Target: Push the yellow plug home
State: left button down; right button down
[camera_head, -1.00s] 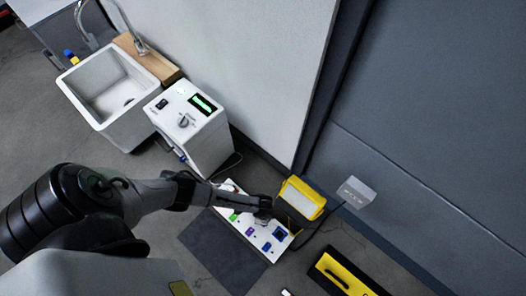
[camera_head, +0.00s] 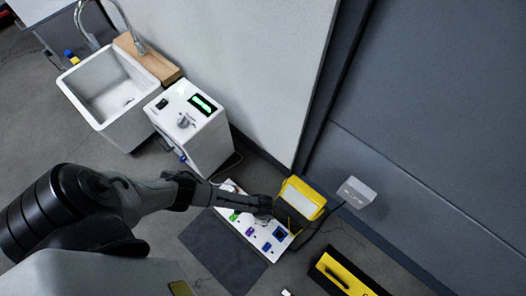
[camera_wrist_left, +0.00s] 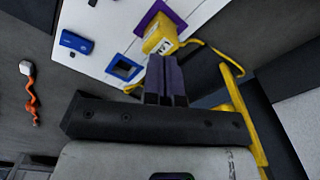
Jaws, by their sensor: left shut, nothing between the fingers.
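In the left wrist view, the yellow plug (camera_wrist_left: 160,36) sits at a purple-framed socket (camera_wrist_left: 151,12) on the white panel (camera_wrist_left: 112,22), with a yellow cable running from it. How deep it sits cannot be told. My left gripper (camera_wrist_left: 165,62) is shut and empty, its fingertips right by the plug's near end; contact is unclear. In the head view, my left gripper (camera_head: 263,207) is over the far edge of the white panel (camera_head: 262,243) and hides the plug.
A blue-framed opening (camera_wrist_left: 123,67) and a blue block (camera_wrist_left: 76,42) are on the panel. An orange cable (camera_wrist_left: 31,100) lies on the floor. A yellow case (camera_head: 304,197) stands right beside the panel. A white machine (camera_head: 193,125) stands behind; dark mat (camera_head: 222,248) in front.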

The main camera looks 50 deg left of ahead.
pick_arm(q)
jog(key=shift+f, duration=0.55)
dwell(0.4)
jog(key=shift+f, duration=0.4)
dwell(0.3)
jog(key=shift+f, duration=0.3)
dwell(0.5)
jog(key=shift+r, duration=0.1)
notch_tip(320, 180, up, 4)
jog(key=p, duration=0.4)
notch_tip(320, 180, up, 3)
jog(key=p, duration=0.3)
dwell(0.4)
